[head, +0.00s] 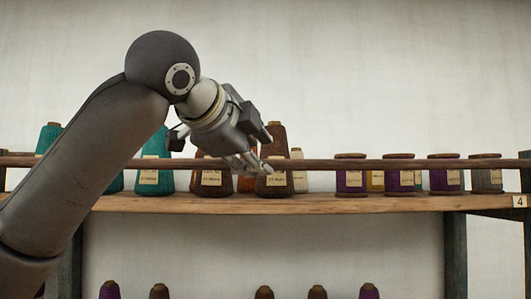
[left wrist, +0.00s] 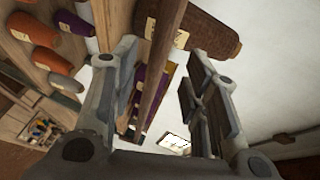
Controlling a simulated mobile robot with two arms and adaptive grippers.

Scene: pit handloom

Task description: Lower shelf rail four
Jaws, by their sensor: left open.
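The rail (head: 400,163) is a long brown wooden bar running level across the front of the shelf, in front of the yarn cones. A small plate marked 4 (head: 519,201) is at the shelf's right end. My left gripper (head: 252,162) is open and empty at the rail, left of the picture's middle. In the left wrist view, the rail (left wrist: 158,70) runs between the spread fingers of my left gripper (left wrist: 162,55). I cannot tell whether a finger touches it. My left arm hides part of the rail's left side. My right gripper is out of view.
The wooden shelf (head: 400,203) bears teal, brown and purple cones, including a purple cone (head: 350,180) and a brown cone (head: 276,150) close behind my gripper. Dark posts (head: 456,255) support it. More cones (head: 264,293) stand below. The wall above is clear.

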